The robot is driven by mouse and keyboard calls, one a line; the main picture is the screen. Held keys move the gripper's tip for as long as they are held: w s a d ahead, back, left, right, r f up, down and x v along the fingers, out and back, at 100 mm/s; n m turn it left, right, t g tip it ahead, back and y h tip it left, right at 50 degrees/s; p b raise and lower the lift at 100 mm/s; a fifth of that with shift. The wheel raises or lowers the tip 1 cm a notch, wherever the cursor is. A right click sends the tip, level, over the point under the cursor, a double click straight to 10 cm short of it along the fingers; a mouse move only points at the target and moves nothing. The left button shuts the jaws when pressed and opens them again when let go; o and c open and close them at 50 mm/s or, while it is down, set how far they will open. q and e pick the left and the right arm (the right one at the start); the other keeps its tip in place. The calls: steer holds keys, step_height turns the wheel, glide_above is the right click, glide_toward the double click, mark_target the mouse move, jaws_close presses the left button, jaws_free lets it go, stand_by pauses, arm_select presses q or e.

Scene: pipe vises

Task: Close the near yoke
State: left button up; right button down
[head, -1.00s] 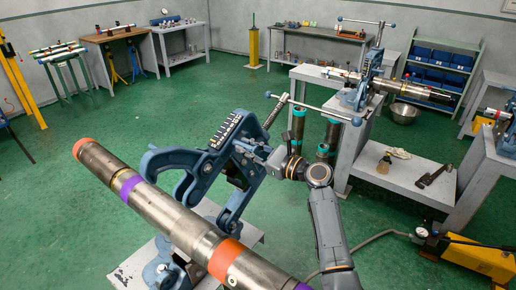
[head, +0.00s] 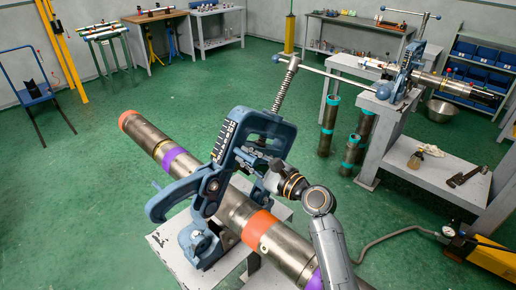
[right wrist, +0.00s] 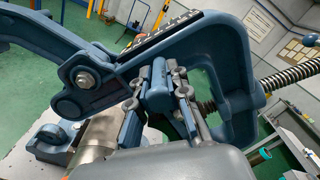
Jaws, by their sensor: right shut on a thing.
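The near vise's blue yoke (head: 275,125) stands tilted above the pipe (head: 240,212), its screw (head: 287,85) and T-handle pointing up and away. A blue curved hook arm (head: 175,197) reaches out on the left from the yoke's lower pivot. The vise base (head: 200,243) sits under the pipe on a grey stand. My right gripper (head: 248,160) is shut on the yoke, at its inner side. In the right wrist view the fingers (right wrist: 158,95) close around a blue part of the yoke (right wrist: 225,35). My left gripper is not in view.
A second vise (head: 405,75) with a pipe stands on a grey bench at the back right. Several teal-banded pipes (head: 328,125) stand upright on the floor. A yellow pump (head: 485,255) with a hose is at lower right.

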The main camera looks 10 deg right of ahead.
steer(key=s+a+f+n, duration=0.1)
steer(key=a, duration=0.1)
steer(key=s+a+f+n+b, duration=0.1)
steer(key=s+a+f, duration=0.1)
steer(key=s+a+f+n+b, duration=0.1)
steer(key=a, duration=0.1)
steer(key=shift+s+f, duration=0.3)
steer(key=shift+s, duration=0.1)
steer(key=s+a+f+n+b, duration=0.4)
steer(key=s+a+f, duration=0.1)
steer(key=f, duration=0.3)
steer(key=shift+a+f+b, duration=0.25)
steer(key=shift+a+b, duration=0.05)
steer(key=shift+a, duration=0.4)
steer(key=shift+f, duration=0.2)
steer(key=c, duration=1.3)
jaws_free()
steer(key=shift+a+r, duration=0.1)
